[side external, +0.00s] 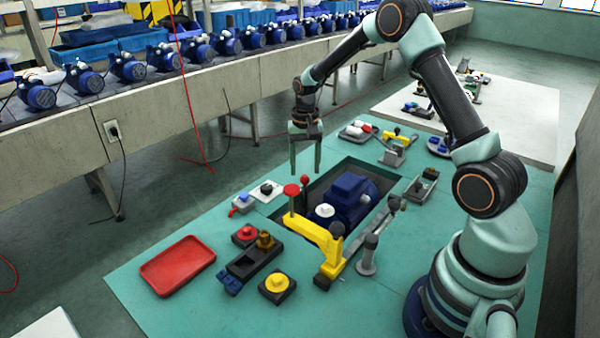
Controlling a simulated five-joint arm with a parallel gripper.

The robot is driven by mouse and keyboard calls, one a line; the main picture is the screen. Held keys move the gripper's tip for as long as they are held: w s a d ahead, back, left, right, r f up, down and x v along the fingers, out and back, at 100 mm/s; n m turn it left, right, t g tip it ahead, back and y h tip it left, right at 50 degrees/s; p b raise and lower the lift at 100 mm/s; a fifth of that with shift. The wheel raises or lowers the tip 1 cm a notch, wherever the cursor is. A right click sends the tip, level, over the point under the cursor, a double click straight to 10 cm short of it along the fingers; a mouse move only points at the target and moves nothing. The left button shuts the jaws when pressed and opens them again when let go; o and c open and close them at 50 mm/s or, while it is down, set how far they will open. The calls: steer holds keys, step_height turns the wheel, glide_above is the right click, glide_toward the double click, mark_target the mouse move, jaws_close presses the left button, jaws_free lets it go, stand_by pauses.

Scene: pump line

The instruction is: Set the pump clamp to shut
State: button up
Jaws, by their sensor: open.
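The blue pump (349,196) lies in a dark recess in the green table, with a pale round cap at its near left end. I cannot tell from this view whether the clamp is open or shut. My gripper (305,172) hangs with its fingers down above the far left edge of the recess. It is open and empty, apart from the clamp.
A red tray (178,265) lies at the front left. Near it are a red button (245,234), a dark block with a brass knob and a yellow button (277,284). A grey post (369,255) stands right of the clamp. Small fixtures line the table's back.

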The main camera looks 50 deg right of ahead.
mark_target(305, 175)
steer(key=shift+f, duration=1.85)
jaws_close()
